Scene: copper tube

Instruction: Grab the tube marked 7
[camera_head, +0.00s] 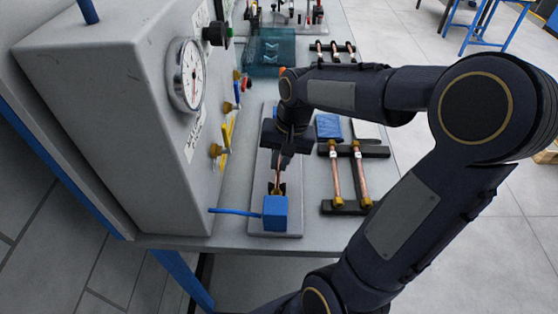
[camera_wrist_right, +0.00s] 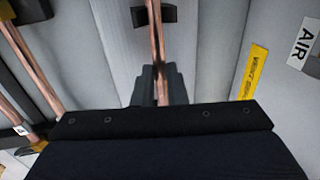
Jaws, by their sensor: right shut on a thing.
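My right gripper (camera_head: 284,158) is over the grey fixture plate (camera_head: 262,150) beside the gauge box, shut on a copper tube (camera_head: 278,178). In the right wrist view the gripper fingers (camera_wrist_right: 160,88) close around this tube (camera_wrist_right: 156,35), which runs up past a black support block (camera_wrist_right: 140,16). No number is readable on it. Two more copper tubes (camera_head: 336,178) (camera_head: 362,178) lie on a black rack (camera_head: 345,208) to the right; they also show at the left of the wrist view (camera_wrist_right: 30,58). My left gripper is not in view.
The grey box with a pressure gauge (camera_head: 187,75) stands left, with yellow-handled valves (camera_head: 226,135). A teal tray (camera_head: 272,48) and another tube rack (camera_head: 333,50) are farther back.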

